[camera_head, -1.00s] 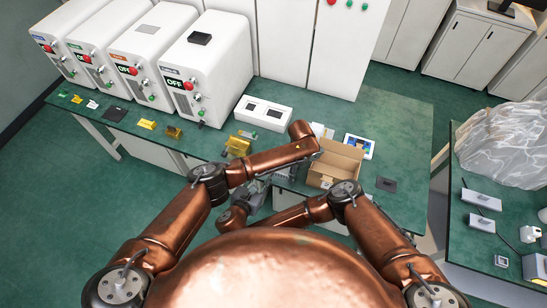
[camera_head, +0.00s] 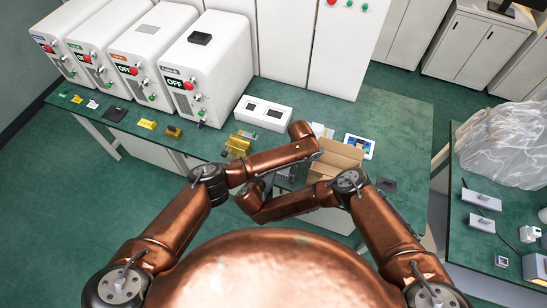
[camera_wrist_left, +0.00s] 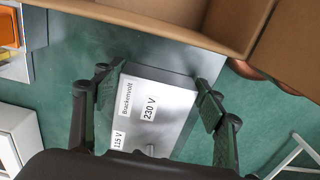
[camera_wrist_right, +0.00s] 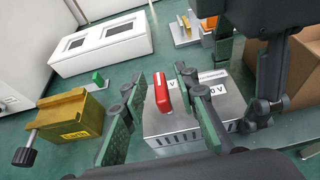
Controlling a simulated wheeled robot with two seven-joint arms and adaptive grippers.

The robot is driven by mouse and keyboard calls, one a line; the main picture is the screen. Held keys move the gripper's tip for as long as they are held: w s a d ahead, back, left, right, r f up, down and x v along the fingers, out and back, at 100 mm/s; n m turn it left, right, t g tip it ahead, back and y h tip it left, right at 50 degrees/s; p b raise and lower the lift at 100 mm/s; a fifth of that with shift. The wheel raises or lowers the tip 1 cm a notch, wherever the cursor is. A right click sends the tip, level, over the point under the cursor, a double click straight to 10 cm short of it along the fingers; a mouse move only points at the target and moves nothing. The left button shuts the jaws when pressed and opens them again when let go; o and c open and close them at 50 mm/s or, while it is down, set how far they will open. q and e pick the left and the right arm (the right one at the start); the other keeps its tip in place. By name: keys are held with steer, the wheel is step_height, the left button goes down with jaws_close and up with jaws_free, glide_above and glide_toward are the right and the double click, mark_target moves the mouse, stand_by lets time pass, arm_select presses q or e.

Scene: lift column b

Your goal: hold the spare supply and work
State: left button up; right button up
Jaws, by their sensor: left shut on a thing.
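A grey metal power supply (camera_wrist_left: 160,110) with a white label reading 230 V and 115 V sits between the fingers of my left gripper (camera_wrist_left: 153,78), which is shut on it. The supply also shows in the right wrist view (camera_wrist_right: 180,130), with a vented side. A red part (camera_wrist_right: 162,92) stands up at the supply and may be a switch. My right gripper (camera_wrist_right: 158,76) is open, with its fingers on either side of the red part; I cannot tell whether they touch it. In the head view my arms largely hide both grippers and the supply.
An open cardboard box (camera_head: 338,158) stands right beside the supply. A yellow box (camera_wrist_right: 70,118) with a black knob, a small green piece (camera_wrist_right: 97,78) and a white panel box (camera_head: 263,114) are on the green bench. Several white machines (camera_head: 205,65) line its back left.

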steer(key=shift+c, duration=0.6)
jaws_close()
steer(key=shift+a+m+h, duration=0.15)
steer(key=shift+m+h, duration=0.15)
steer(key=shift+m, duration=0.1)
steer(key=shift+w+r+m+g+h, duration=0.15)
steer(key=shift+m+g+h, duration=1.35)
steer(key=shift+m+h, duration=0.8)
steer(key=shift+m+g+h, duration=0.4)
steer(key=shift+o, duration=0.6)
jaws_free()
